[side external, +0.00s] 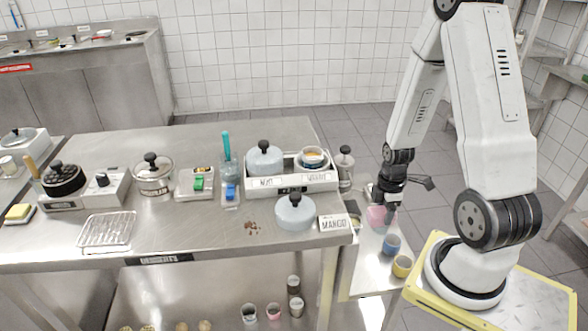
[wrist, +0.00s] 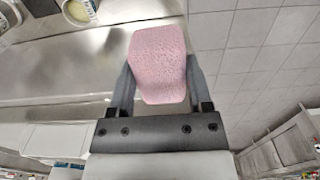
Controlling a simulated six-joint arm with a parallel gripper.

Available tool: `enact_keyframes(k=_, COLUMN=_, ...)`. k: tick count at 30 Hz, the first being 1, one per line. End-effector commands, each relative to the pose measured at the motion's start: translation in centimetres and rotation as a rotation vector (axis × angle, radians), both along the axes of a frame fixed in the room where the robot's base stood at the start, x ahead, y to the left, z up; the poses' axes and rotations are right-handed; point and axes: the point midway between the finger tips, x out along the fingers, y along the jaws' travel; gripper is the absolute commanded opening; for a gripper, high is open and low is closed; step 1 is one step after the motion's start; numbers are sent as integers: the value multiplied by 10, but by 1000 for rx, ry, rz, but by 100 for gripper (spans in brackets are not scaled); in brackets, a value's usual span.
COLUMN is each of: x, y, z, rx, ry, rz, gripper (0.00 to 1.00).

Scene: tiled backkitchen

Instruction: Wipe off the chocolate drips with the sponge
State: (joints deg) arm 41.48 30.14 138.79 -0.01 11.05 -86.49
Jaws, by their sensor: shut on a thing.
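My gripper (side external: 384,212) is shut on a pink sponge (side external: 376,215), to the right of the steel table. In the wrist view the sponge (wrist: 158,62) sits between the two fingers of my gripper (wrist: 158,82). Brown chocolate drips (side external: 252,227) lie on the steel table top (side external: 180,235), left of a grey lidded pot (side external: 295,212). The gripper is well to the right of the drips and apart from them. I cannot make out the drips in the wrist view.
A sign reading MANGO (side external: 334,224) stands at the table's right edge. A white tray unit (side external: 290,183) with a lidded pot is behind the drips. A wire rack (side external: 106,230) lies at left. Blue (side external: 391,244) and yellow (side external: 402,266) cups stand on the low side shelf.

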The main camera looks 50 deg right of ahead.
Motion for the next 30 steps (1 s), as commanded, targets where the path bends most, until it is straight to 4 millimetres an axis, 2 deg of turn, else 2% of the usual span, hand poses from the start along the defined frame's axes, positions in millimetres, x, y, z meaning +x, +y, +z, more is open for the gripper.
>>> enact_keyframes(k=19, x=1, y=0, z=105, rx=-4, ry=-4, rz=0, gripper=17)
enact_keyframes(k=30, x=0, y=0, z=147, rx=-2, ry=-2, rz=0, gripper=17)
